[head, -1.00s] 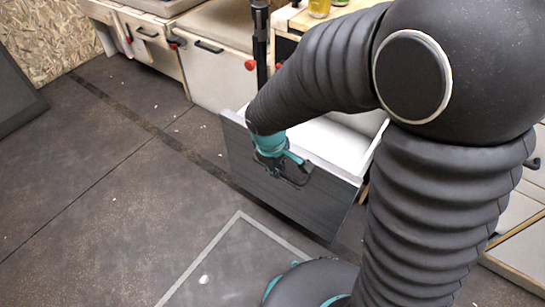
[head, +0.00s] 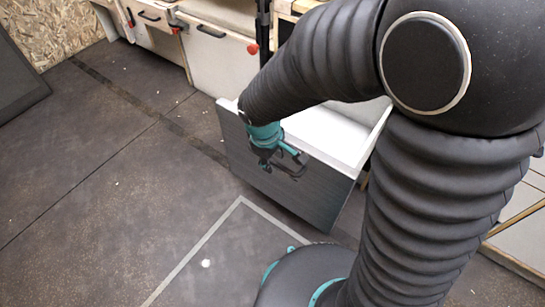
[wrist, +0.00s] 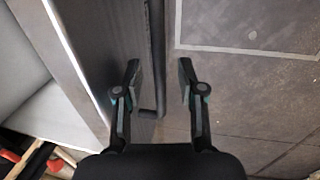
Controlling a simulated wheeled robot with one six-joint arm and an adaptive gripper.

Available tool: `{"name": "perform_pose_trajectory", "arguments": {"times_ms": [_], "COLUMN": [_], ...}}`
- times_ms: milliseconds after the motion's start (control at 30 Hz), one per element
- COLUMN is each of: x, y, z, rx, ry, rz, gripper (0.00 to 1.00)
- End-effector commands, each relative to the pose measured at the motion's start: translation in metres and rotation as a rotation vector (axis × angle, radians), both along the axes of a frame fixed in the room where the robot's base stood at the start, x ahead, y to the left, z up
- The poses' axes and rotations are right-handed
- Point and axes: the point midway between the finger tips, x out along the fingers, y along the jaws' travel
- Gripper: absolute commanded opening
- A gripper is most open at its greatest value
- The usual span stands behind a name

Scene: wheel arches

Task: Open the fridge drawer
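The fridge drawer stands pulled out, with a dark grey front panel (head: 285,185) and a white inside (head: 335,132). My gripper (head: 283,168) is at the outer face of the front, at the dark bar handle. In the wrist view the handle (wrist: 156,60) runs between the two spread fingers of my gripper (wrist: 160,75). The fingers are open and stand on either side of the bar, the left one closer to it. I cannot tell whether either finger touches it. My arm hides part of the drawer and the fridge body behind it.
White cabinets with dark handles (head: 210,32) and red knobs line the back. The dark floor (head: 90,190) left of and in front of the drawer is open, with a pale line marking (head: 195,248). A dark panel (head: 18,85) stands at the far left.

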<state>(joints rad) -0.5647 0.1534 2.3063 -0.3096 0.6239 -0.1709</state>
Motion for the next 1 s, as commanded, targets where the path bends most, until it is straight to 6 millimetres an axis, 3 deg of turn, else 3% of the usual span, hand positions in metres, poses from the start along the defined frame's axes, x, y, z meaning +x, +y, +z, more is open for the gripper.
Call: {"name": "perform_pose_trajectory", "arguments": {"times_ms": [267, 700, 1000], "x": [-0.002, -0.016, -0.019], "y": [0.003, 0.012, 0.013], "z": [0.018, 0.097, 0.118], "rx": [0.002, 0.003, 0.001], "ry": [-0.003, -0.003, -0.001], "rz": [0.000, 0.002, 0.000], "gripper": [0.39, 0.39, 0.39]}}
